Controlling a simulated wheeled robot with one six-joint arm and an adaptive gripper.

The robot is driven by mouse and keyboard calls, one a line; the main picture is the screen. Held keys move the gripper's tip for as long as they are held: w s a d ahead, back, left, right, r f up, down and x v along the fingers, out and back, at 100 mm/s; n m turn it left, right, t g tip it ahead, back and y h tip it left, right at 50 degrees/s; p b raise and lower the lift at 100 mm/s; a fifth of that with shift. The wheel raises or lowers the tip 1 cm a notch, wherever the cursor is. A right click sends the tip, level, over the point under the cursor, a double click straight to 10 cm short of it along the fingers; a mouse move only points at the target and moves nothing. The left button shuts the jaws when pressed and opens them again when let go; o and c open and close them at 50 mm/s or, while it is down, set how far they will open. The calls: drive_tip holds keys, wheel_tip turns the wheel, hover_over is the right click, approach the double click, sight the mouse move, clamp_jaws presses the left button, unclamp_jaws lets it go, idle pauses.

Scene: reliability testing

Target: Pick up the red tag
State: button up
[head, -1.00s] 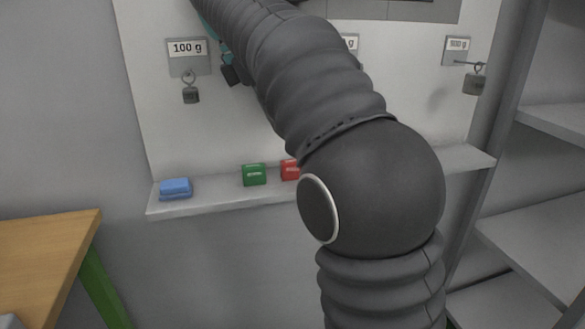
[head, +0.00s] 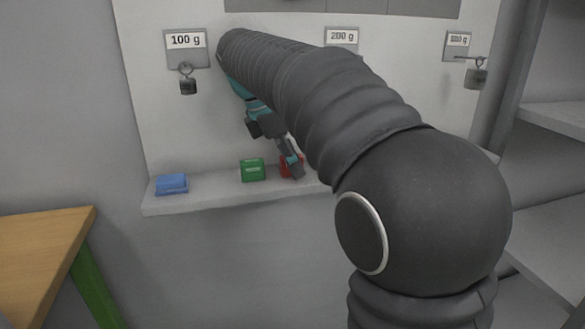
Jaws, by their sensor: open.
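The red tag (head: 285,171) stands on the narrow wall shelf (head: 215,199), just right of the green tag (head: 252,170). My gripper (head: 292,168) is at the red tag and covers part of it. The gripper is open, with one dark finger showing in front of the tag. The other finger is hard to make out. I cannot tell whether the fingers touch the tag.
A blue object (head: 171,184) lies at the shelf's left end. A 100 g weight (head: 188,86) hangs on the board above, and another weight (head: 476,75) hangs at the right. A wooden table (head: 40,250) stands at lower left. Grey shelving (head: 560,215) is at right.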

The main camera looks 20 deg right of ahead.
clamp_jaws()
idle(0.4)
